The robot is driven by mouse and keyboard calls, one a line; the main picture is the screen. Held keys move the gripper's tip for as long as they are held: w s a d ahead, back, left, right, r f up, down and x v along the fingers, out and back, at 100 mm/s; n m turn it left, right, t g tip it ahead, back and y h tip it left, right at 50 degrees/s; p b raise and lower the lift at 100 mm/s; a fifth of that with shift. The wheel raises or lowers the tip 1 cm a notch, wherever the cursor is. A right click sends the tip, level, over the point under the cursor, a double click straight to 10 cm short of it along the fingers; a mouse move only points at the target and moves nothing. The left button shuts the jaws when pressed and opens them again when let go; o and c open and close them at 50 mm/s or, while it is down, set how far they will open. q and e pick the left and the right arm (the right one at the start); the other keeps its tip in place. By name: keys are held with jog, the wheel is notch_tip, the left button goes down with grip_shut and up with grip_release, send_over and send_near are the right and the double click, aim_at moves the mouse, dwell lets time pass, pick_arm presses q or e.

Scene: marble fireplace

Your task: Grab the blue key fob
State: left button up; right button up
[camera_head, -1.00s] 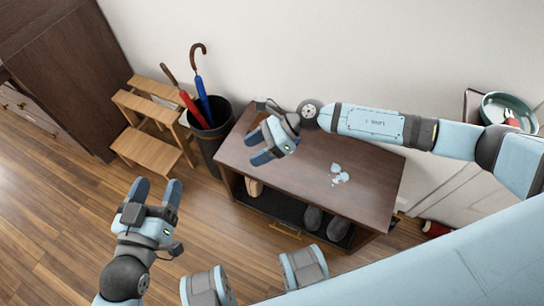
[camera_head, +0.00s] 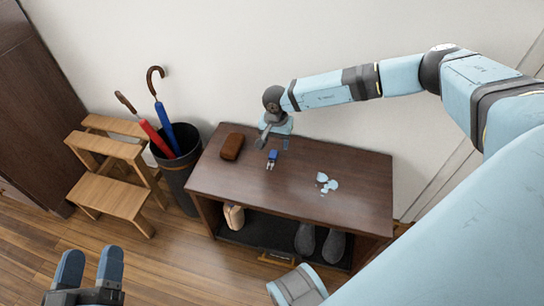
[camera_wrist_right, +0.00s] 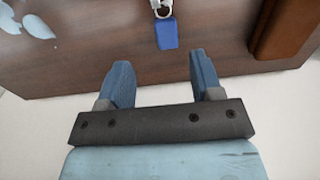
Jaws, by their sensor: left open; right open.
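The blue key fob (camera_head: 272,155) lies on top of the dark brown bench (camera_head: 350,179), with metal keys at its near end. It also shows in the right wrist view (camera_wrist_right: 167,34), just beyond the fingertips and between their lines. My right gripper (camera_head: 273,142) is open and empty above the back edge of the bench, close behind the fob. Its two blue fingers show apart in the right wrist view (camera_wrist_right: 160,68). My left gripper (camera_head: 90,262) is open and empty at the bottom left, over the floor, far from the fob.
A brown case (camera_head: 232,146) lies left of the fob. Pale blue-white pieces (camera_head: 326,183) lie to its right. Shoes (camera_head: 320,243) stand on the lower shelf. An umbrella bin (camera_head: 178,178) and a wooden step stool (camera_head: 112,193) stand left of the bench. The wall is close behind.

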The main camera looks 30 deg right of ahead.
aim_at(273, 154)
jog(key=shift+f, duration=0.7)
jog(key=f+b, duration=0.2)
jog(key=f, duration=0.1)
jog(key=f+b, duration=0.1)
jog(key=f, duration=0.1)
jog(key=shift+w+a+f, duration=0.1)
jog(key=shift+w+a, duration=0.1)
jog(key=shift+w, duration=0.2)
pick_arm(q)
notch_tip(273, 154, down, 5)
jog(key=shift+d+r+m+g, duration=0.15)
jog(key=shift+m+g, duration=0.15)
jog(key=shift+g, duration=0.7)
pick_arm(e)
jog(key=c, duration=1)
